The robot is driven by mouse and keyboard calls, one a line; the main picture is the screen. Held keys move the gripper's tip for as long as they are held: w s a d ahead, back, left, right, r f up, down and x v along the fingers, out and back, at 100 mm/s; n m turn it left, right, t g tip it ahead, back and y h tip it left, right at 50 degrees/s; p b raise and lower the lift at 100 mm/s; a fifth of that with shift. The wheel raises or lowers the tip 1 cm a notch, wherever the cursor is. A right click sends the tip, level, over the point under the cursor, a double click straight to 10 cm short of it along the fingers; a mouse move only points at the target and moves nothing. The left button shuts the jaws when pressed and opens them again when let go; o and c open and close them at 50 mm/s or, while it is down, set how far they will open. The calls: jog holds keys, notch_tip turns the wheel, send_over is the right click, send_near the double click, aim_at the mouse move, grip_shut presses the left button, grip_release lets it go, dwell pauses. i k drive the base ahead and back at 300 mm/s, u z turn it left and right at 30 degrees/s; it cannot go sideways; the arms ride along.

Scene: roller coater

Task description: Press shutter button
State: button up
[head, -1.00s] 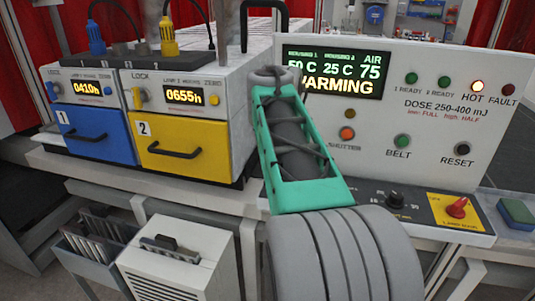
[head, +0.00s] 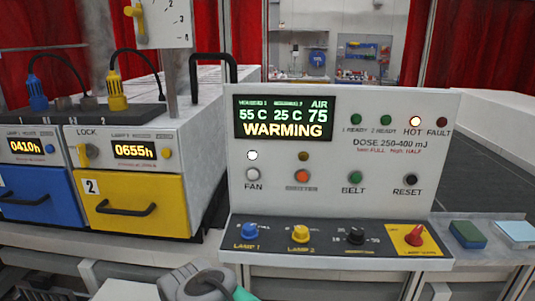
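The orange shutter button (head: 302,176) is on the white control panel (head: 440,150), between the fan button and the belt button. Its label below is blurred. A small dark amber lamp (head: 303,156) sits just above it and looks unlit. Nothing covers the button. Only a grey and green piece of my arm shows at the bottom edge, well below the panel. My gripper's fingers are not in view.
The display (head: 283,123) reads WARMING, and the HOT lamp (head: 415,121) glows. The fan button (head: 253,173) has a lit white lamp above it. A sloped console (head: 330,237) with knobs and a red switch (head: 414,236) juts out below. Yellow drawer (head: 135,205) stands left.

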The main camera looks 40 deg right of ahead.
aim_at(302, 176)
jog(key=z, duration=1.75)
